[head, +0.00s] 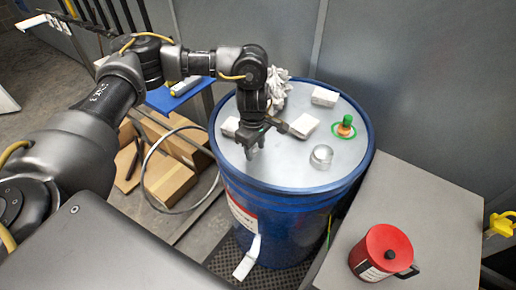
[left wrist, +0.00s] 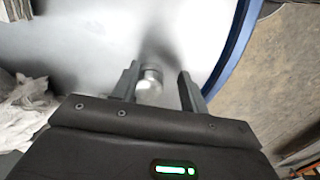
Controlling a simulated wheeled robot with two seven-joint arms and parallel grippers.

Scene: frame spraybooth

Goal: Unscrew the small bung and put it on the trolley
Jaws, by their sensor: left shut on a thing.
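My left gripper (head: 252,148) points down at the near-left part of the grey lid (head: 285,175) of a blue drum (head: 270,225). In the left wrist view its two fingers (left wrist: 159,85) show with a small silvery round piece, apparently the small bung (left wrist: 150,78), between them. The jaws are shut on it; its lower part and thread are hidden. In the head view the gripper hides the bung. A larger silver cap (head: 321,156) stands on the lid to the right. My right gripper is not in view. I cannot tell for sure which surface is the trolley.
White blocks (head: 324,97), a crumpled rag (head: 278,88) and a green-capped item in a green ring (head: 345,128) are on the lid. A grey-topped stand (head: 400,190) at right bears a red can (head: 386,250). A blue surface (head: 172,100) and cardboard boxes (head: 170,180) are left.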

